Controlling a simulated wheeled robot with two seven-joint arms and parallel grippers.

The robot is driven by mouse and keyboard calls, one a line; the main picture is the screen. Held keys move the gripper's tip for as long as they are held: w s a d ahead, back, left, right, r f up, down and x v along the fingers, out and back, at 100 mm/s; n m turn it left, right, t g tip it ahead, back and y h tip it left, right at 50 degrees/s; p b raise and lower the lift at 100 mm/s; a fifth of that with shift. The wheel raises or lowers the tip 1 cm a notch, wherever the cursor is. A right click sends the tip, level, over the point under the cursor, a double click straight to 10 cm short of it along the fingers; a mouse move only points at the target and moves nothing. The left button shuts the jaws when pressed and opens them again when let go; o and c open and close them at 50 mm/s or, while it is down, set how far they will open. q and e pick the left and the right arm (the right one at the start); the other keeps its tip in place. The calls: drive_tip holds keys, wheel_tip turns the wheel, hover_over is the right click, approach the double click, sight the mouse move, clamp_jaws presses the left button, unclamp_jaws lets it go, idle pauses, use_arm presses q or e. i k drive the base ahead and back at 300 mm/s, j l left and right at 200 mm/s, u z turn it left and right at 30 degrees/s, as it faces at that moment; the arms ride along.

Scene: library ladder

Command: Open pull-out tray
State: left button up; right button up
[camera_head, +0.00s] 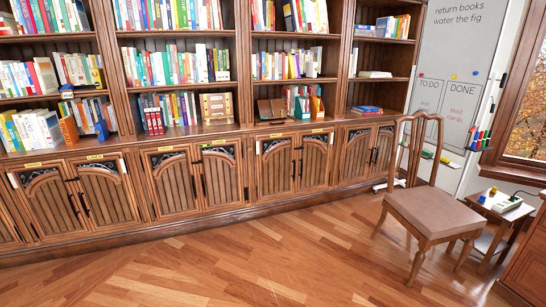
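I cannot single out a pull-out tray with certainty. A long wooden bookcase (235,130) runs across the view, with a ledge above its lower cabinets. Small yellow labels (95,157) sit along the front just above the doors; their text is too small to read. The cabinet doors (276,168) below look shut and have dark upright handles (193,186). Neither of my grippers is in view.
A wooden chair (432,208) with a padded seat stands at the right. Behind it are a whiteboard (450,70) and a small side table (502,208). Books (178,65) fill the upper shelves. The wooden floor (220,265) before the cabinets is clear.

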sight(265, 107)
drive_tip(key=i+z, duration=0.25)
drive_tip(key=i, duration=1.65)
